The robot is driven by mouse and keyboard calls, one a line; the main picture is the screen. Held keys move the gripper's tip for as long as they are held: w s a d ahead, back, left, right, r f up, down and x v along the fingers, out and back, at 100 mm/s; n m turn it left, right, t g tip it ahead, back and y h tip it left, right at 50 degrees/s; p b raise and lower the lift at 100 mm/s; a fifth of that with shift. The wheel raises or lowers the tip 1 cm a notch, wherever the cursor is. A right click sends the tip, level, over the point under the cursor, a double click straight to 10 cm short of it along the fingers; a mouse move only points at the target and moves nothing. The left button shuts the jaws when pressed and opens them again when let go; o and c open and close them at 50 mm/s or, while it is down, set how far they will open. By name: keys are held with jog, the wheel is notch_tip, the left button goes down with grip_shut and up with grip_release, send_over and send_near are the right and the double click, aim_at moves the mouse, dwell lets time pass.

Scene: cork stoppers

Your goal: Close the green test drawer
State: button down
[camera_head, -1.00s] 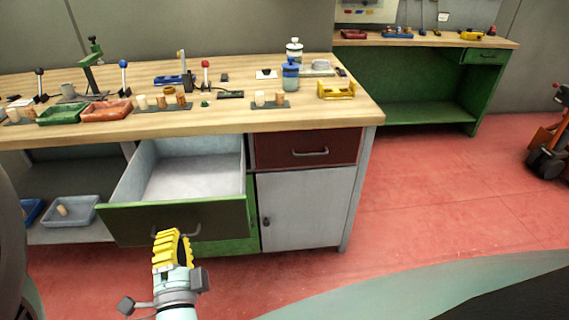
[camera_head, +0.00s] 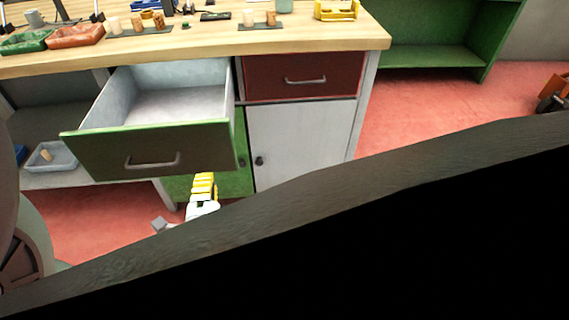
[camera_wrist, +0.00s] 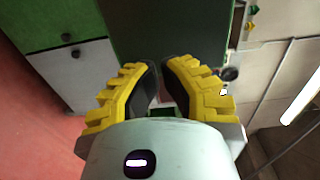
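The green drawer (camera_head: 92,154) is pulled open under the left part of the workbench in the head view. Its inside is pale and looks empty. Its front carries a grey bar handle (camera_head: 152,162). My gripper (camera_head: 204,178) is below and to the right of that handle, partly covered by a dark foreground shape. In the wrist view my yellow fingers (camera_wrist: 160,75) have dark pads with a gap between them, and I see nothing held. A dark green panel, probably the drawer front (camera_wrist: 170,25), lies beyond the fingertips.
A closed red drawer (camera_head: 300,77) sits above a white cabinet door (camera_head: 300,142) to the right. A shelf at left holds a grey-blue tray (camera_head: 60,163). The wooden benchtop (camera_head: 200,43) bears trays and corks. Red floor (camera_head: 415,110) is open at right.

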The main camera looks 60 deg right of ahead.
aim_at(211, 155)
jog(key=x, duration=0.6)
jog(key=shift+d, duration=0.1)
jog(key=shift+w+d, duration=0.4)
jog(key=shift+d, duration=0.05)
jog(key=shift+w+d+f+b, duration=0.1)
jog(key=shift+w+d+b, duration=0.2)
jog(key=shift+w+d, duration=0.15)
jog(key=b+x, duration=0.3)
jog(key=x, duration=0.3)
jog(key=b+x, duration=0.3)
jog(key=x, duration=0.4)
jog(key=shift+w+a+f, duration=0.1)
jog(key=shift+w+f, duration=0.05)
jog(key=shift+f, duration=0.05)
jog(key=b+x, duration=1.4)
jog(key=shift+w+d+f+b, duration=0.2)
jog(key=shift+d+b, duration=0.1)
jog(key=shift+b, duration=0.1)
jog(key=shift+w+d+b, duration=0.15)
jog(key=shift+d+b, duration=0.15)
jog(key=shift+b, duration=0.4)
jog(key=b, duration=0.3)
jog(key=shift+w+d+r, duration=0.2)
jog(key=shift+w+d, duration=0.2)
jog(key=shift+b, duration=0.4)
